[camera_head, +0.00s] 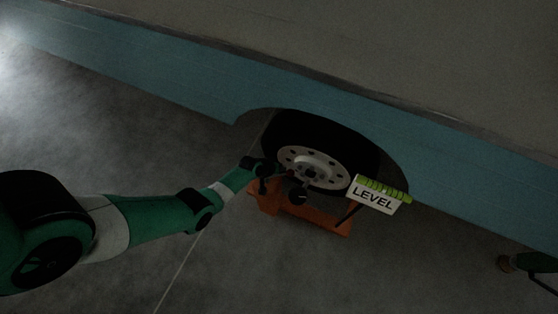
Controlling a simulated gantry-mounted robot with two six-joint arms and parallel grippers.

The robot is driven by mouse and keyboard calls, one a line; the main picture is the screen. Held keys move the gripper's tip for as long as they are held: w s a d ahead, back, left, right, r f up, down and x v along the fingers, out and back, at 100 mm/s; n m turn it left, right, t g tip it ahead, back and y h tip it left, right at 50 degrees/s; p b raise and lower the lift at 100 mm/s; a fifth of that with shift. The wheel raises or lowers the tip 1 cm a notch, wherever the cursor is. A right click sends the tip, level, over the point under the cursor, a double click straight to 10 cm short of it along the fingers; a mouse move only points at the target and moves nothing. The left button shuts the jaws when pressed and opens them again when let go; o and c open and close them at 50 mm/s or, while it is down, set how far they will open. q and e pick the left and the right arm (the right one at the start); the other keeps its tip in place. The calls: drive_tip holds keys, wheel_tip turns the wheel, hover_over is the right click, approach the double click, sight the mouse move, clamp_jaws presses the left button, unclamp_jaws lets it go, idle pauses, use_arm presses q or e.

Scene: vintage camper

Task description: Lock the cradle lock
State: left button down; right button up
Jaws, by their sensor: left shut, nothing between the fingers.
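The orange cradle (325,220) sits on the floor under the camper wheel (312,163). Small dark parts show between the wheel and the cradle, with a dark round piece (298,196) at the cradle's near side. I cannot tell which of them is the lock or how it is set. My left arm comes in from the left, and its dark gripper (284,180) is shut and empty in front of the wheel's lower left. I cannot tell whether it touches anything. My right gripper is not clearly visible.
A white sign reading LEVEL (374,199), with a green ribbed strip on top, stands right of the wheel. The teal camper side (180,85) overhangs the wheel. Grey floor (260,275) in front is clear. A partial green and dark object (535,264) shows at the right edge.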

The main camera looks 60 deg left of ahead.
use_arm(q)
drive_tip(key=shift+w+d+r, duration=0.1)
drive_tip(key=shift+w+r, duration=0.15)
drive_tip(key=shift+w, duration=0.05)
use_arm(e)
drive_tip(key=shift+r, duration=0.1)
use_arm(q)
drive_tip(key=shift+w+d+f, duration=0.1)
drive_tip(key=shift+w+d, duration=0.05)
drive_tip(key=shift+d, duration=0.1)
use_arm(e)
drive_tip(key=shift+w+r, duration=0.15)
drive_tip(key=shift+w, duration=0.1)
use_arm(q)
drive_tip(key=shift+d+f, duration=0.1)
idle(1.0)
